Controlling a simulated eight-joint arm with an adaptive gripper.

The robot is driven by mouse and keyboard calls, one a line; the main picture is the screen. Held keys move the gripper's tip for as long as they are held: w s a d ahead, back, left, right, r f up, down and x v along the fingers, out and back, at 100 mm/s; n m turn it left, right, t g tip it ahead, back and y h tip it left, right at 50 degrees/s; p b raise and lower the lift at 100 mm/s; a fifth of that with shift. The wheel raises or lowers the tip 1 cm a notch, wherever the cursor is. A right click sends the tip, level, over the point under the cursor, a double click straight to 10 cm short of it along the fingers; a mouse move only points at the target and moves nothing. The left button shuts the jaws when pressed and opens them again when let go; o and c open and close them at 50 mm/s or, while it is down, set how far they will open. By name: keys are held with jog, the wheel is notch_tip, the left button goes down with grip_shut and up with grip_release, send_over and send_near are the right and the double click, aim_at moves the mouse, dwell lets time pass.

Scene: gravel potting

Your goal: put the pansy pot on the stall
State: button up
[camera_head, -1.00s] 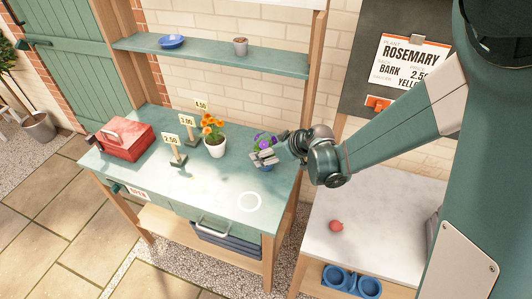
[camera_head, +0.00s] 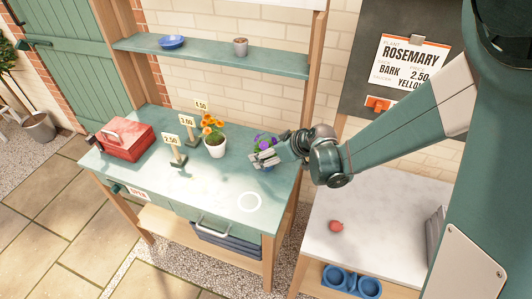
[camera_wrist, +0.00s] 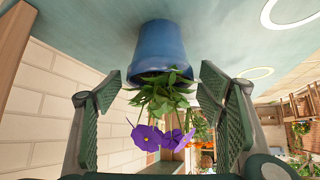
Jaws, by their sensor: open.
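The pansy pot, a blue pot (camera_wrist: 160,48) with green leaves and purple flowers, stands on the green stall tabletop (camera_head: 215,195), near its right side. In the wrist view, which looks upside down, its base meets the green surface and its flowers hang toward the camera. My gripper (camera_wrist: 153,88) is open, with one finger on each side of the leaves and a gap to both. In the head view, my gripper (camera_head: 257,160) partly covers the pansy pot (camera_head: 265,168).
An orange-flowered plant in a white pot (camera_head: 216,149) stands left of my gripper, beside several price signs (camera_head: 171,140). A red toolbox (camera_head: 124,140) sits at the far left. A white ring (camera_head: 249,202) marks clear tabletop in front. A shelf (camera_head: 210,56) runs above.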

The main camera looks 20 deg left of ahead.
jog(key=p+v, duration=0.1)
jog(key=v, duration=1)
jog(key=shift+s+d+r, duration=0.1)
jog(key=shift+r, duration=0.05)
dwell(0.9)
jog(key=s+d+r+m+t+h, duration=0.1)
jog(key=s+d+r+m, duration=0.15)
jog(key=d, duration=0.45)
jog(key=s+d+r+m+t+h, duration=0.1)
jog(key=s+d+r+m+h, duration=0.1)
jog(key=d+r, duration=0.35)
jog(key=s+d+r+m+t+h, duration=0.1)
jog(key=s+d+r+m, duration=0.1)
jog(key=d, duration=0.6)
jog(key=s+d+r+m+h, duration=0.1)
jog(key=s+d+m+h, duration=0.1)
jog(key=s+d, duration=0.4)
jog(key=s+d+r+m+h, duration=0.2)
jog(key=s+d+m, duration=0.3)
jog(key=d, duration=0.7)
jog(key=shift+s+d+t, duration=0.3)
jog(key=shift+s+t, duration=0.1)
jog(key=shift+s, duration=0.8)
